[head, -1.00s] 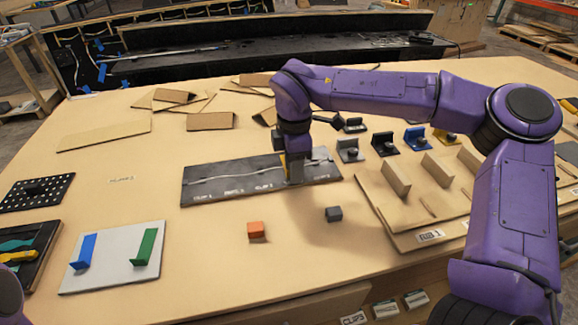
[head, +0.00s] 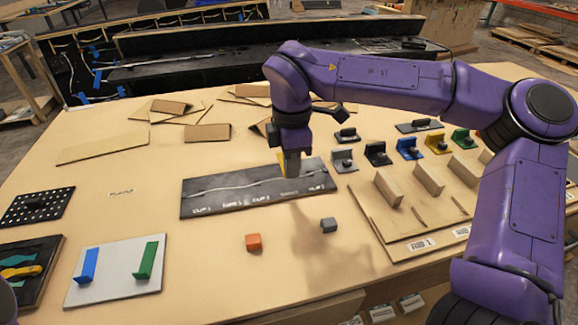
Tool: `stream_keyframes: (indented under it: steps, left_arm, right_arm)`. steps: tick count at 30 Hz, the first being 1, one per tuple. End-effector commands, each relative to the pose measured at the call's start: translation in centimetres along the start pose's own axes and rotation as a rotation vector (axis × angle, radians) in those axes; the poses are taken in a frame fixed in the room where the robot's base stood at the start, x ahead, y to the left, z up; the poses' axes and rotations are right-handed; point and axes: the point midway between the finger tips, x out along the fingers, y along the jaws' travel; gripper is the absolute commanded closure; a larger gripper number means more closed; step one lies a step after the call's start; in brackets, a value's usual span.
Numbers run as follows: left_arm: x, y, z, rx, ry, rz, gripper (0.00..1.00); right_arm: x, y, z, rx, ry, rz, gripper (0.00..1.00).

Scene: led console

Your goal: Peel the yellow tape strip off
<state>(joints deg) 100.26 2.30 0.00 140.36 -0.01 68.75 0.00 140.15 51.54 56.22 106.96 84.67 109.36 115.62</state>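The yellow tape strip (head: 281,157) shows as a small yellow piece at the left side of my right gripper (head: 291,172). The fingers appear shut on it and hide most of it. The gripper points down above the black board (head: 210,206), which bears a pale cable (head: 240,183) and white clip labels. Its shadow falls in front of the board. A blue strip (head: 88,263) and a green strip (head: 146,260) stand tilted on a white plate (head: 115,285) at the left. My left gripper is out of view; only a bit of purple arm shows at the lower left edge.
An orange block (head: 253,242) and a grey block (head: 328,225) lie in front of the board. Several coloured clips (head: 408,147) and a wooden fixture (head: 385,230) stand at the right. Cardboard pieces (head: 207,132) lie behind.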

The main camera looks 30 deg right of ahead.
Motion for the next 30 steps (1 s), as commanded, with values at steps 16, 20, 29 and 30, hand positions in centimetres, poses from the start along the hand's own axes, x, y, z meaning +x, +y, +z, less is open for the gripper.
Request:
stream_keyframes:
  steps: [16,20,29,30]
  left_arm:
    - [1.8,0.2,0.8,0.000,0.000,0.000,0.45]
    - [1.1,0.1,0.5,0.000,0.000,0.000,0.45]
    - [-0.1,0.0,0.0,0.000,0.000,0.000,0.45]
    - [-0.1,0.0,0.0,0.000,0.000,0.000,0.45]
  right_arm:
    - [-6.0,-10.2,-1.4,0.000,0.001,0.000,1.00]
    - [-7.2,-10.2,-1.4,0.000,0.001,0.000,1.00]
    - [-9.6,-10.2,-1.4,0.000,0.000,0.000,1.00]
    - [-9.7,-10.2,-1.4,0.000,0.001,0.000,1.00]
